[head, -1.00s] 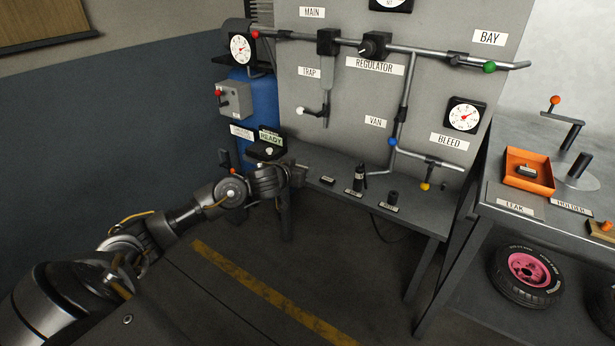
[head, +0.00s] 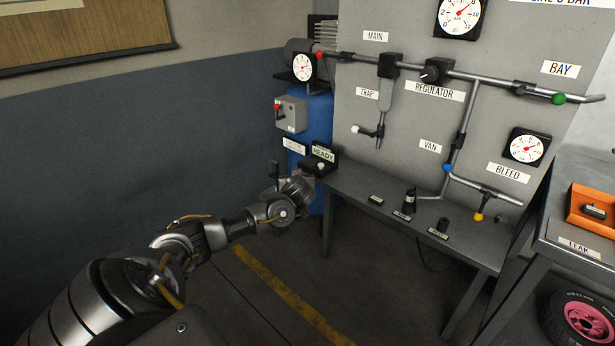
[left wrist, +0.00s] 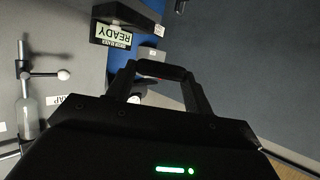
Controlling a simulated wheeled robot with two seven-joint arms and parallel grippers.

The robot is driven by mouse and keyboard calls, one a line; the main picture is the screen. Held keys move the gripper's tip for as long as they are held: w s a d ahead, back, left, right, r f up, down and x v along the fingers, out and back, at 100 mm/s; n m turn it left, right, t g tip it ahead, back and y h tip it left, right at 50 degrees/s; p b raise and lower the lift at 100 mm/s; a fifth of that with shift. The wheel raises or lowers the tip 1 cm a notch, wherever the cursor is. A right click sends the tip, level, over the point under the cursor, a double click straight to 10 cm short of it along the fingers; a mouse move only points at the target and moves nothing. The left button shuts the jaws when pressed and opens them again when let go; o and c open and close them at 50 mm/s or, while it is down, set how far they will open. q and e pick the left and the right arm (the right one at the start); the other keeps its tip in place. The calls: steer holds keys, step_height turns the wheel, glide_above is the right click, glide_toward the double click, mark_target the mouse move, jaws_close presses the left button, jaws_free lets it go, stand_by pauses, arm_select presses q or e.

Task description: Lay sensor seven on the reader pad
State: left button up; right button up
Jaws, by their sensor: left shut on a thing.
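My left gripper (head: 304,183) is in front of the bench's left end, beside the blue tank. In the left wrist view the gripper (left wrist: 160,75) is shut on a small dark bar-shaped thing (left wrist: 163,69) that spans its fingers. It may be sensor seven; I see no number on it. The reader pad (head: 322,166) is on the bench's far left corner, with a green READY display and a small pale round thing on it. The reader also shows upside down in the left wrist view (left wrist: 112,34), apart from the fingers. My right gripper is not in view.
The bench (head: 345,190) carries several small dark items with labels. Behind it stands a panel (head: 370,85) with pipes, valves and gauges. A blue tank (head: 312,115) with a control box is at its left. An orange tray (head: 592,208) is at the far right.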

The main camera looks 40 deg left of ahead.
arm_select(q)
steer(key=d+r+m+t+h, duration=0.2)
steer(key=d+r+m+h, duration=0.15)
steer(key=d, duration=0.95)
steer(key=d+r+m+t+h, duration=0.2)
steer(key=d+r, duration=0.2)
steer(key=d, duration=0.9)
steer(key=s+d+r+m+h, duration=0.2)
steer(key=s+d+r, duration=0.1)
steer(key=d, duration=0.4)
steer(key=s+d+r+m+h, duration=0.2)
steer(key=s+d+r, duration=0.1)
steer(key=d+r, duration=0.3)
steer(key=shift+s+d+t+h, duration=0.3)
steer(key=shift+d+t+h, duration=0.1)
steer(key=shift+d, duration=0.3)
